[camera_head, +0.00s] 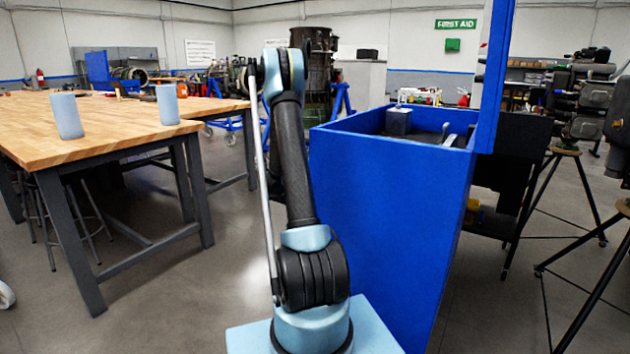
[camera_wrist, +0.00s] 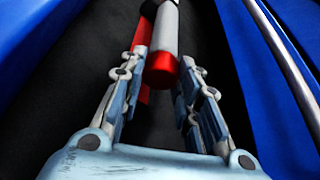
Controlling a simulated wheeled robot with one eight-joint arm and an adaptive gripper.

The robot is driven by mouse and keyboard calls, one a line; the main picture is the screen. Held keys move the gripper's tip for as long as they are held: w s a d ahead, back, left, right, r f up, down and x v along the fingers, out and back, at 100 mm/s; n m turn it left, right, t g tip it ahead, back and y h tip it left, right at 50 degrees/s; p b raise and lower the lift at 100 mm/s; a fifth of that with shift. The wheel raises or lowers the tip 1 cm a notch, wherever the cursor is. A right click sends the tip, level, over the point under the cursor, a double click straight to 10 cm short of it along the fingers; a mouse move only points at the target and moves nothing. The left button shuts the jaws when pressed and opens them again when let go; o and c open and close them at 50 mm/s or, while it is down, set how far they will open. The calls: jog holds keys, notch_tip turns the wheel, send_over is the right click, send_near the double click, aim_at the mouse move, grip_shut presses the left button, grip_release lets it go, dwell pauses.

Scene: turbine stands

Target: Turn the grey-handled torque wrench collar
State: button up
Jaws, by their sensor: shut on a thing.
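In the wrist view, the torque wrench (camera_wrist: 163,35) has a grey-white handle and a red end piece (camera_wrist: 162,72) that faces my gripper. My gripper (camera_wrist: 167,62) has its two jointed fingers on either side of the wrench near this red end, shut on it. The wrench's far part runs out of the top of the view. A second red piece (camera_wrist: 142,95) shows partly behind the left finger; I cannot tell what it belongs to. The head view does not show my gripper or the wrench clearly.
A black surface (camera_wrist: 60,110) lies below, between blue walls (camera_wrist: 290,140). A long silver bar (camera_wrist: 285,50) runs along the right. In the head view, the blue cabinet (camera_head: 385,220) holds a grey box (camera_head: 399,121). A wooden table (camera_head: 110,135) with two blue-grey cylinders stands left.

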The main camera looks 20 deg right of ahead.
jog(key=shift+n, duration=0.3)
dwell(0.4)
jog(key=o, duration=1.1)
jog(key=shift+a, duration=0.1)
